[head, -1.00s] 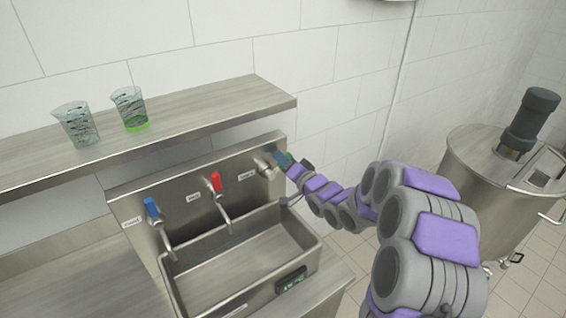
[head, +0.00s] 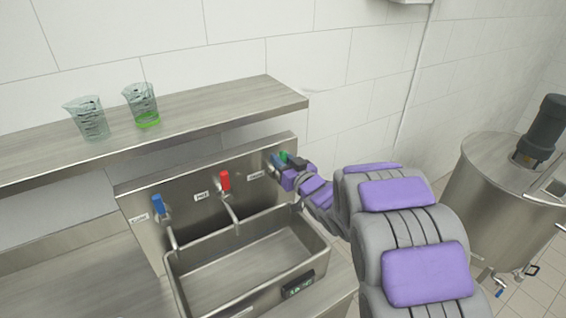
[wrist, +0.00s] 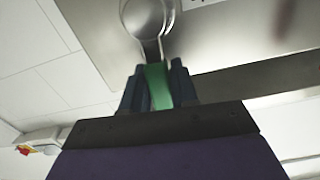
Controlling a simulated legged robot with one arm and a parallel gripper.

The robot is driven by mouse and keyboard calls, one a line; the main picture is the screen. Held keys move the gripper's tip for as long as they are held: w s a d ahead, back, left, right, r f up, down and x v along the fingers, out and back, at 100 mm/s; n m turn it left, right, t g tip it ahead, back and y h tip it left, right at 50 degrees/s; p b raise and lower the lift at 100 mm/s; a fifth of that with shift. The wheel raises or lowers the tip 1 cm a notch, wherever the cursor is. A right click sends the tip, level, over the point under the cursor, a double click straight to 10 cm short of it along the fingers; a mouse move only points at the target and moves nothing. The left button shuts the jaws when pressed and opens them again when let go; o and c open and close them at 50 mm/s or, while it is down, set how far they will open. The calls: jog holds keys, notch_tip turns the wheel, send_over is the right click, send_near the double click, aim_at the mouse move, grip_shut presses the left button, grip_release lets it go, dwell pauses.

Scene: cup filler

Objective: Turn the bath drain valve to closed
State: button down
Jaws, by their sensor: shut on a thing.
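A green-handled valve (head: 283,155) is mounted at the right end of the steel back panel (head: 187,190), and I take it as the bath drain valve. Its green handle (wrist: 158,86) hangs below a round metal hub (wrist: 145,16) in the wrist view. My gripper (wrist: 157,76) is shut on the handle, with one dark finger on each side. In the head view my gripper (head: 282,160) is at the panel's right end, where it and my arm partly hide the valve. The valve's label is too small to read.
A blue-handled tap (head: 158,206) and a red-handled tap (head: 225,182) stand left of the valve, above the steel basin (head: 318,262). Two measuring cups, one clear (head: 88,122) and one with green liquid (head: 147,118), stand on the shelf (head: 215,118). A steel tank (head: 478,195) stands at right.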

jog(key=shift+s+a+n, duration=0.15)
jog(key=shift+a+n, duration=0.05)
jog(key=shift+n, duration=0.3)
jog(key=c, duration=1.2)
grip_release()
jog(key=shift+r, duration=0.1)
jog(key=shift+c, duration=0.2)
jog(key=shift+o, duration=0.7)
jog(key=shift+s+r, duration=0.1)
jog(key=shift+s, duration=0.1)
jog(key=shift+o, duration=0.7)
jog(key=shift+d, duration=0.1)
jog(key=shift+w, duration=0.1)
jog(key=b+v, duration=1)
jog(key=v, duration=0.7)
